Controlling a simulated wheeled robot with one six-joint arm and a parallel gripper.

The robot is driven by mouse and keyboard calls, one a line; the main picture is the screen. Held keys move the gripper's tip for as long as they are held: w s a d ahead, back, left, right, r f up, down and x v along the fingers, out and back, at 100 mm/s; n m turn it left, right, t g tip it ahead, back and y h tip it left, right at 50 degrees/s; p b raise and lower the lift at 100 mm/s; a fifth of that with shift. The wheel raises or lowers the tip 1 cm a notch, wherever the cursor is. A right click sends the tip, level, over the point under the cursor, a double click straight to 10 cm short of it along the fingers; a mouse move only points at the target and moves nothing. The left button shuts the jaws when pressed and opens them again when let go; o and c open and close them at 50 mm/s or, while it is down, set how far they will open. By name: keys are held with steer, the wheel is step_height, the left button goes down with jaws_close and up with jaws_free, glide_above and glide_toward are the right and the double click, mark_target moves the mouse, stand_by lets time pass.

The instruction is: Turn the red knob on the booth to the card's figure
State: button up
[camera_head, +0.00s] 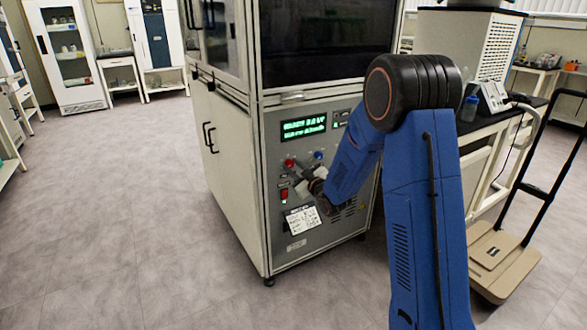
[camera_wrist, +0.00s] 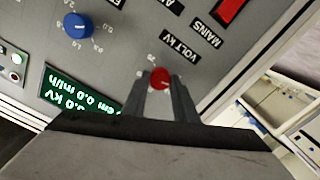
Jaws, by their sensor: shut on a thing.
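The red knob (camera_wrist: 160,78) is on the grey panel of the booth (camera_head: 312,225), under the label VOLT KV in the wrist view. My gripper (camera_wrist: 161,84) has its two fingers around it, one on each side, and is shut on it. In the head view the red knob (camera_head: 289,163) shows small at the panel's left, with my gripper (camera_head: 305,180) near it. A white card (camera_head: 303,220) with dark writing hangs low on the panel; its figure is too small to read.
A blue knob (camera_wrist: 77,26) sits beside the red one on the panel. A red switch (camera_head: 284,194) marked MAINS is below. A hand truck (camera_head: 500,255) and a bench stand at the right. The floor at left is clear.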

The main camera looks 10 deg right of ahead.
steer(key=m, duration=0.8)
steer(key=shift+f+m, duration=0.1)
steer(key=shift+m, duration=0.2)
stand_by(0.3)
steer(key=o, duration=1.1)
steer(key=shift+c, duration=0.2)
